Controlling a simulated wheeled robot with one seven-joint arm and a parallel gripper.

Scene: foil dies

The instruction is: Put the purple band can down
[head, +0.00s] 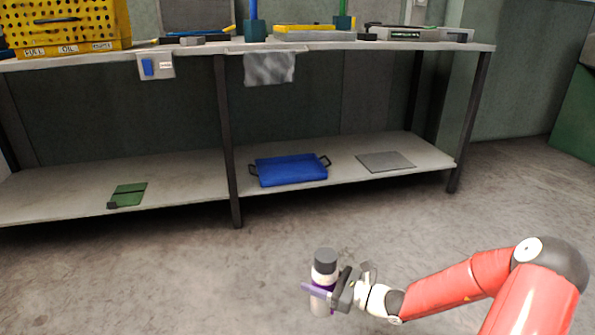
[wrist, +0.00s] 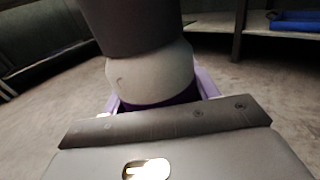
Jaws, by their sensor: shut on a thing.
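The purple band can (head: 325,266) has a dark grey cap, a pale body and a purple band. It stands upright in my gripper (head: 318,291), which is shut on it around the band. In the head view it is held in front of the bench, with the floor behind it. In the wrist view the can (wrist: 150,75) fills the upper middle, and the purple-lined fingers of my gripper (wrist: 160,100) lie on both sides of it. The can's lower part is mostly hidden by the gripper in the wrist view.
A workbench (head: 400,46) holds a yellow crate (head: 65,25) and tools on top. Its lower shelf (head: 200,178) carries a blue tray (head: 290,170), a grey plate (head: 385,162) and a green item (head: 128,194). Bare shelf lies between them. Dark legs (head: 228,140) stand at the front.

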